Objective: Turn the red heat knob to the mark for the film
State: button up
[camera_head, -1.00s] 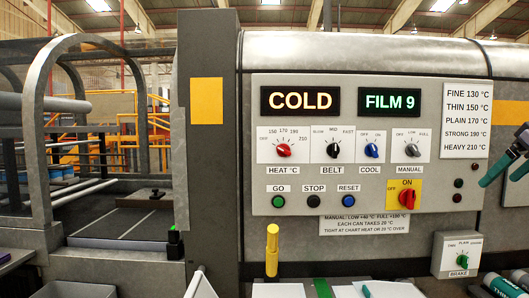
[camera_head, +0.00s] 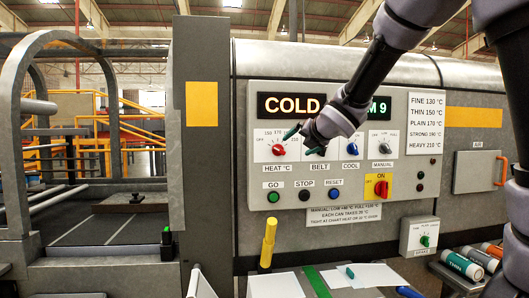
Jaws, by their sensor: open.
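The red heat knob (camera_head: 278,150) sits at the left of a row of knobs on the grey control panel, under a lit COLD display (camera_head: 290,105). Its dial has temperature marks around it; I cannot read its pointer surely. My gripper (camera_head: 303,141) is open, its green fingertips just right of the red knob and in front of the belt dial area. No contact with the red knob shows. A chart (camera_head: 424,122) lists film names with temperatures, from FINE 130 to HEAVY 210.
The blue cool knob (camera_head: 350,149) and the manual knob (camera_head: 384,149) stand close to my wrist. Below are buttons and a red ON switch (camera_head: 381,188). A yellow handle (camera_head: 268,243) rises in front. Labelled rolls (camera_head: 463,264) lie lower right.

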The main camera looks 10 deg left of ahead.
aim_at(280, 150)
jog(key=shift+n, duration=0.5)
jog(key=shift+s+a+r+x, duration=0.1)
jog(key=shift+a+r+x, duration=0.2)
jog(key=shift+x, duration=1.5)
jog(key=shift+s+a+r+x, duration=0.1)
jog(key=shift+a+x, duration=0.25)
jog(key=shift+x, duration=1.45)
jog(key=shift+s+a+r+x, duration=0.15)
jog(key=shift+a+x, duration=0.2)
jog(key=shift+x, duration=1.4)
jog(key=shift+w, duration=0.1)
jog(key=c, duration=1.4)
